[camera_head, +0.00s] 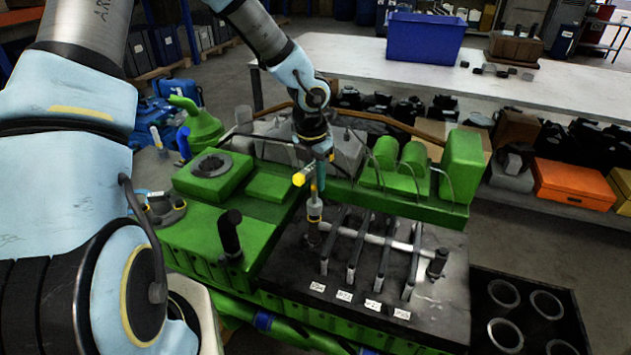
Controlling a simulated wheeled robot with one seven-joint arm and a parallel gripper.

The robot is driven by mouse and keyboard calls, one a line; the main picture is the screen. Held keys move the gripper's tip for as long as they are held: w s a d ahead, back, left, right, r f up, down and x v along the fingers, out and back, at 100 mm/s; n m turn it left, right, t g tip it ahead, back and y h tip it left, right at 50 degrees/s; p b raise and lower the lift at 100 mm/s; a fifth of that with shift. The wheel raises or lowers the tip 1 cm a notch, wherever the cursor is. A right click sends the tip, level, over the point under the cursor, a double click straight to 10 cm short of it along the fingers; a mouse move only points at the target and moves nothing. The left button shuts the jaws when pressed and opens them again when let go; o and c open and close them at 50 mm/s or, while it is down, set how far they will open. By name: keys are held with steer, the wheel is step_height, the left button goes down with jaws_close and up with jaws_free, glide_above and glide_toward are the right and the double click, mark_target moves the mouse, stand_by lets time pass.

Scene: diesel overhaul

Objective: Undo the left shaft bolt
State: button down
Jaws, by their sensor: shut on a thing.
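My gripper (318,178) is shut on a tool with a yellow handle end (300,179) and a pale, upright socket end (315,211). The tool's lower end is over the left end of the rocker shaft (381,240), which lies across the dark engine top. The left shaft bolt is hidden under the tool; a dark post (313,237) shows just below it. I cannot tell whether the socket is seated on the bolt. A dark post with a bolt (437,263) stands at the shaft's right end. Several rocker arms (356,251) cross the shaft.
The green engine block (205,222) surrounds the dark top, with a black upright pipe (230,233) to the left and green covers (411,163) behind. A dark tray with several rings (480,283) is at right. A white bench (355,58) holds a blue bin (425,38).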

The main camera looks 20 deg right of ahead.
steer(key=shift+r, duration=0.7)
steer(key=shift+r, duration=0.1)
step_height(320, 180, up, 6)
steer(key=shift+f, duration=0.1)
steer(key=s+a, duration=0.4)
steer(key=s, duration=0.1)
steer(key=shift+a, duration=0.35)
